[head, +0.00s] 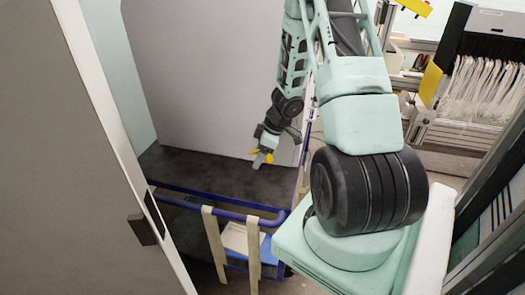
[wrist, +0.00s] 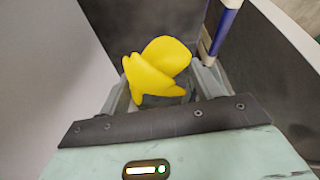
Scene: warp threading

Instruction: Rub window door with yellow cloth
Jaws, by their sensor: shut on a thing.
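My gripper (head: 263,155) is shut on the bunched yellow cloth (wrist: 158,66), which sticks out beyond the fingers in the wrist view. In the head view, small yellow bits of cloth (head: 268,157) show at the fingertips, low in front of a large pale grey upright panel (head: 215,70). I cannot tell whether the cloth touches it. Another tall grey panel, door-like, (head: 70,170) with a dark handle or latch (head: 142,229) fills the left side of the head view. I cannot tell which panel is the window door.
A blue-framed cart (head: 225,202) with a dark top (head: 200,172) stands below my gripper, with beige straps hanging at its front. A rack of white threads (head: 480,88) stands at the upper right. A blue and white post (wrist: 222,30) is close right of the cloth.

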